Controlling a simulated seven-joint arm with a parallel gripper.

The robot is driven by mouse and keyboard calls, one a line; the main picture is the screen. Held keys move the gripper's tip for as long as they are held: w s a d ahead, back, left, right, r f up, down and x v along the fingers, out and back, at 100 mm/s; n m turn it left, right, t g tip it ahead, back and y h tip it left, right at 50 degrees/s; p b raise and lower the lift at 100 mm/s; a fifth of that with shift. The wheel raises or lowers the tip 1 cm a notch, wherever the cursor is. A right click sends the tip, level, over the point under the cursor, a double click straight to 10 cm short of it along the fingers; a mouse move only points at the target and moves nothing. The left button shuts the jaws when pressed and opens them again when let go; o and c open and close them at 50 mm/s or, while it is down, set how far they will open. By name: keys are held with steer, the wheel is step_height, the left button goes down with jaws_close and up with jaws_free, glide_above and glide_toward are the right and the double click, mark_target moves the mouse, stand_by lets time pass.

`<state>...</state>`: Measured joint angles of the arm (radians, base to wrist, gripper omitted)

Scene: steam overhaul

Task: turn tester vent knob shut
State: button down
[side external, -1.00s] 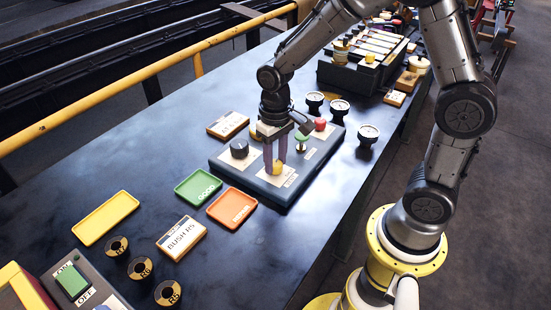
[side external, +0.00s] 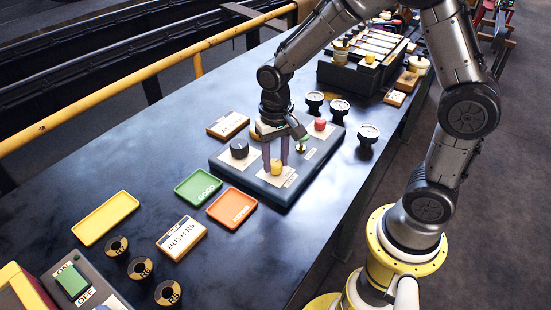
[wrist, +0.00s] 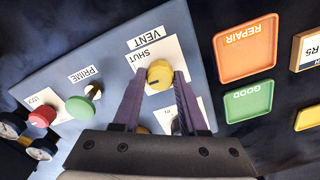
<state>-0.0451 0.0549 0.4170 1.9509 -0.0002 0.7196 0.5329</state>
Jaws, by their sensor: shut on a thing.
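The yellow vent knob (side external: 276,168) sits on a cream plate near the front corner of the blue-grey tester box (side external: 228,169). My gripper (side external: 276,160) points down over it, shut on the knob with one finger on each side. In the wrist view the knob (wrist: 159,76) shows between the purple fingers of my gripper (wrist: 157,84). The "SHUT" mark is printed on the plate (wrist: 167,47) beside the knob, close to the "VENT" label (wrist: 152,37). A dark mark shows on the knob, but I cannot tell exactly where it points.
The tester also carries a green knob (wrist: 80,107), a red knob (wrist: 42,116) and a black knob (side external: 239,148). Green "GOOD" (side external: 198,187) and orange "REPAIR" (side external: 232,208) trays lie beside the box. Several gauges stand behind it, including one at the right (side external: 368,134).

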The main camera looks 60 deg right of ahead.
mark_target(275, 162)
steer(key=shift+r, duration=0.1)
steer(key=shift+c, duration=2.2)
jaws_free()
step_height(275, 162, up, 14)
